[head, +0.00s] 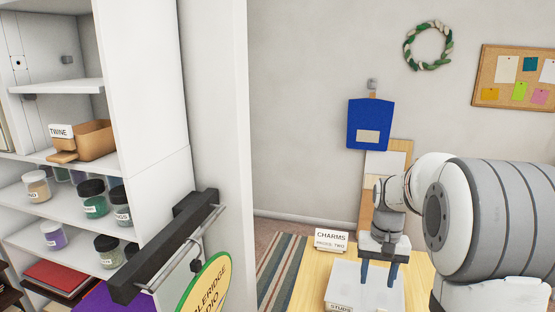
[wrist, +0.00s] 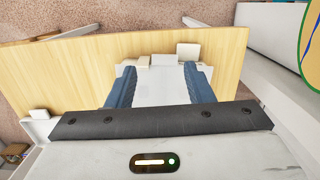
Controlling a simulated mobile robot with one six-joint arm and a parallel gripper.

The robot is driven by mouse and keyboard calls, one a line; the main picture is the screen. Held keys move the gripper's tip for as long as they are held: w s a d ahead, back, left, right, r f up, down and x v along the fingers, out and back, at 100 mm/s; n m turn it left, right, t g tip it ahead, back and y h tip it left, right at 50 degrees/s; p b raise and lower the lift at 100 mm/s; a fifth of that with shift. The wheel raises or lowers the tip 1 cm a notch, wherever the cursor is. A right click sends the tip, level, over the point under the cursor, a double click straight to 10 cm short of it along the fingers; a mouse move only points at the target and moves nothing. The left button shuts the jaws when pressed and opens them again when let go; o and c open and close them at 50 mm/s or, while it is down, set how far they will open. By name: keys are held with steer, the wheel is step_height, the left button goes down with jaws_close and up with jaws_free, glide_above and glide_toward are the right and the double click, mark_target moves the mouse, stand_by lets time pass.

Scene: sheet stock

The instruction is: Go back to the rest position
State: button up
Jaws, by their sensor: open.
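My gripper (head: 378,284) hangs at the end of my arm over the wooden table, its two blue fingers pointing down and apart. In the wrist view my gripper (wrist: 160,72) also shows open, with nothing held between the fingers. A pale box or tray (head: 385,297) with a label that seems to read "STUDS" is below the fingers. Its pale surface (wrist: 160,90) shows between them in the wrist view. I cannot tell how much height separates the fingertips from it.
A "CHARMS" sign (head: 331,240) stands at the table's (head: 308,285) back left. A white shelf unit (head: 145,75) with jars and a twine box (head: 93,139) is at left. A dark bar-shaped fixture (head: 165,250) and round green-and-yellow sign (head: 207,288) are nearby. A blue pouch (head: 368,115) hangs behind.

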steer(key=s+a+r+n+t, duration=0.1)
steer(key=s+a, duration=0.2)
steer(key=s, duration=0.3)
steer(key=s+a+r+n+t+b, duration=0.1)
steer(key=s+a+t, duration=0.1)
steer(key=s, duration=0.5)
steer(key=s+a+r+t, duration=0.1)
steer(key=s+a, duration=0.3)
steer(key=s, duration=0.3)
steer(key=shift+a+n, duration=0.25)
steer(key=shift+n, duration=0.15)
